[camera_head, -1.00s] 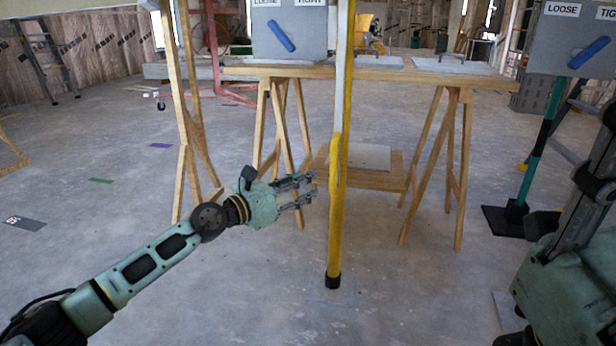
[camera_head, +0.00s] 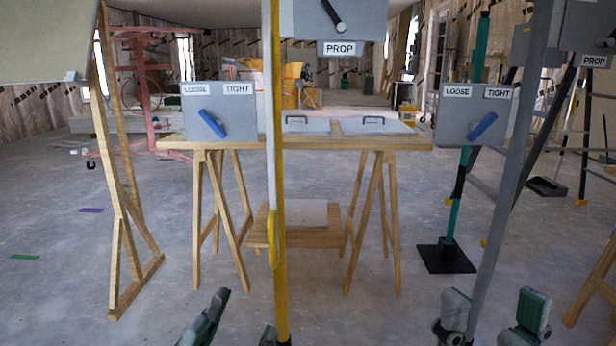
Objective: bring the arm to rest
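My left gripper (camera_head: 237,325) shows at the bottom edge, left of centre. Its two dark green fingers stand apart, with nothing seen between them. The right-hand finger is close beside the foot of a yellow pole (camera_head: 280,200); I cannot tell whether they touch. My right gripper (camera_head: 492,318) shows at the bottom right, its two green and grey fingers well apart. The lower end of a slanted grey pole (camera_head: 520,150) passes between them in the picture; I cannot tell whether it touches them. Both arms behind the grippers are out of view.
A wooden trestle table (camera_head: 350,140) stands ahead, with a LOOSE/TIGHT box (camera_head: 190,112). Another such box (camera_head: 448,115) is on the right near a teal post (camera_head: 453,212). A wooden frame (camera_head: 118,200) holds a pale panel (camera_head: 45,40) at left. Bare floor lies between.

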